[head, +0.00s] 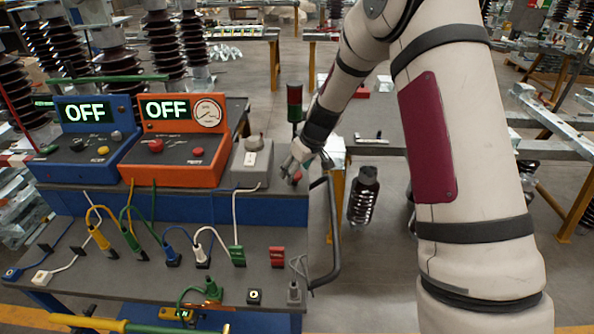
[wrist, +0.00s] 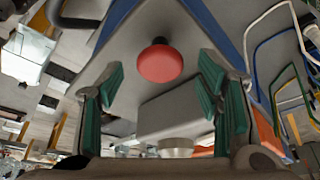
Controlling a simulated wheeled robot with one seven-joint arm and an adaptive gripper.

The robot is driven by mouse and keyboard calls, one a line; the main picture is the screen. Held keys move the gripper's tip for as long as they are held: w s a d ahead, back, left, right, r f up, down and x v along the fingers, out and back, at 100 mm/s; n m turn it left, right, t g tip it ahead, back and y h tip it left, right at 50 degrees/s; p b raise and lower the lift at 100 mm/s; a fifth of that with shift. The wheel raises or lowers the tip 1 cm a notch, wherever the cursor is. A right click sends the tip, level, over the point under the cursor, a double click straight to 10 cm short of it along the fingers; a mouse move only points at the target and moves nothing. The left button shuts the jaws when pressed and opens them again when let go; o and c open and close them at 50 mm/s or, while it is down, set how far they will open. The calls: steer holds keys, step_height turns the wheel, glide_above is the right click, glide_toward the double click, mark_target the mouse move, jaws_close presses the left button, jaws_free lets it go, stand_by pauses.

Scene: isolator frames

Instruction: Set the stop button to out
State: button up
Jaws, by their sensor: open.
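A red mushroom-shaped stop button (wrist: 160,64) stands on a grey surface in the wrist view, with a short dark stem or collar showing behind its head. I cannot tell for sure whether it is in or out. In the head view the red button (head: 297,177) is at the bench's right end, partly hidden by my gripper (head: 291,160). My gripper is open and empty, also in the wrist view (wrist: 160,78). Its green-padded fingers are on either side of the button in that picture, with visible gaps; contact does not show.
A grey box (head: 251,162) with a knob on top stands close left of my gripper. Further left are an orange unit (head: 175,172) and a blue unit (head: 85,168), both displaying OFF. Cables and plugs cover the lower shelf (head: 150,275). A dark handrail (head: 334,235) curves at the bench's right end.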

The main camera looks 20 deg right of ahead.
steer(key=shift+w+f, duration=0.1)
steer(key=shift+f, duration=0.3)
jaws_close()
steer(key=shift+r, duration=0.95)
jaws_free()
steer(key=shift+r, duration=0.1)
steer(key=v, duration=1.1)
steer(key=shift+r, duration=0.35)
